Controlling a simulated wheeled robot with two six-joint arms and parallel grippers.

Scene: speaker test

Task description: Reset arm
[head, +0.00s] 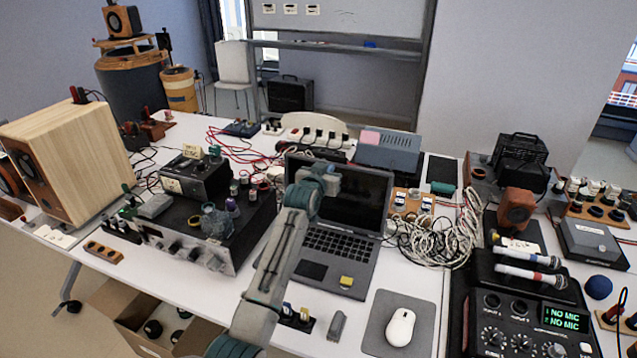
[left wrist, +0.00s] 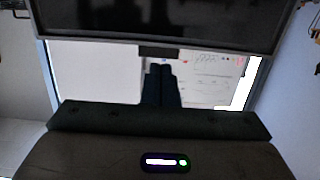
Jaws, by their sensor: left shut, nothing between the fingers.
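My left arm comes up from the bottom middle of the head view. Its grey link leads to a teal joint over the laptop (head: 341,244). My left gripper (head: 328,174) is at the far end, small and partly hidden by that joint, in front of the laptop screen. In the left wrist view its two dark fingers (left wrist: 160,68) are together with nothing between them. They stand against a pale board with faint marks. My right gripper is in neither view.
A wooden speaker (head: 84,160) and a black amplifier (head: 190,246) stand at the left. A mouse (head: 400,326) lies on a grey pad right of the arm. Loose white cables (head: 440,238) and an audio mixer (head: 512,318) with microphones fill the right.

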